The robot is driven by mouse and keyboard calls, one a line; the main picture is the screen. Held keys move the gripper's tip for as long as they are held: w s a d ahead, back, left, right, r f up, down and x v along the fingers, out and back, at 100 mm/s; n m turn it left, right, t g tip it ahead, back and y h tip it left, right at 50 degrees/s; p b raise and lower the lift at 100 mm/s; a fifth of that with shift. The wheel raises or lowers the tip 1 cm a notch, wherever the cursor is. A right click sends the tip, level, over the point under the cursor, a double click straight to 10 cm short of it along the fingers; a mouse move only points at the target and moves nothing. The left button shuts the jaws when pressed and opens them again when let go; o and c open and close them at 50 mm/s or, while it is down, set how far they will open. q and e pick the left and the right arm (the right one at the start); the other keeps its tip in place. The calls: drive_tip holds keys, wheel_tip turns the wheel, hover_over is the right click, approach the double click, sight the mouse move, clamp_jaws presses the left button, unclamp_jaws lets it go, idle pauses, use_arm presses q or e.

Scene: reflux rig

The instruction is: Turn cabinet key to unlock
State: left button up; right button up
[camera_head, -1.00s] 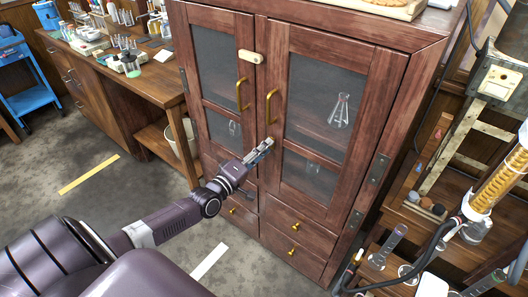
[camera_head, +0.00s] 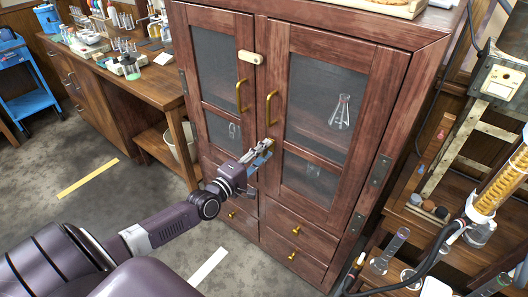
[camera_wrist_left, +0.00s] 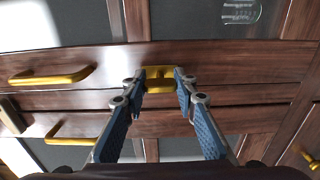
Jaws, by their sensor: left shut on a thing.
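The brown wooden cabinet (camera_head: 350,205) stands in the middle of the head view with both glass doors closed. My left gripper (camera_head: 266,146) is at the inner edge of the right door, below the two brass handles. In the left wrist view its blue-padded fingers (camera_wrist_left: 160,85) are shut on the small brass key (camera_wrist_left: 158,72), one tip on each side of it. The lock behind the key is largely hidden. The key is mostly covered by the fingertips in the head view. My right gripper is not in view.
Brass handles (camera_head: 270,108) stick out just above my left gripper. A cream latch piece (camera_head: 250,57) sits higher up at the door seam. A flask (camera_head: 340,112) stands behind the right glass. Shelves with glassware (camera_head: 389,249) stand at the right. Floor is clear at the left.

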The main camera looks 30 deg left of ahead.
use_arm(q)
drive_tip(key=o, duration=1.2)
drive_tip(key=s, duration=0.8)
drive_tip(key=s+a, duration=0.1)
drive_tip(key=s, duration=0.3)
drive_tip(key=s+f+m+g+y, duration=0.1)
drive_tip(key=s+f+m+g, duration=0.25)
drive_tip(key=f, duration=0.75)
drive_tip(key=s+f+m+g, duration=0.2)
drive_tip(key=s+f, duration=0.3)
drive_tip(key=f, duration=0.7)
drive_tip(key=s+f+m+g+y, duration=0.1)
drive_tip(key=s+f+m+g, duration=0.3)
drive_tip(key=f, duration=0.7)
drive_tip(key=s+d+f+m+g, duration=0.2)
drive_tip(key=s+d+f, duration=0.3)
drive_tip(key=s, duration=0.4)
drive_tip(key=s+d+f+m+g, duration=0.3)
drive_tip(key=s+d+f+m, duration=0.2)
drive_tip(key=s+f, duration=0.3)
drive_tip(key=s+d+f+m+g, duration=0.2)
drive_tip(key=s+d+f, duration=0.3)
drive_tip(key=s, duration=0.6)
drive_tip(key=shift+s+f+m+g, duration=0.15)
drive_tip(key=shift+s+f+m, duration=0.05)
drive_tip(key=shift+f+m, duration=0.2)
drive_tip(key=shift+s+f+m+g, duration=0.15)
drive_tip(key=shift+f+m, duration=0.1)
drive_tip(key=shift+f, duration=0.25)
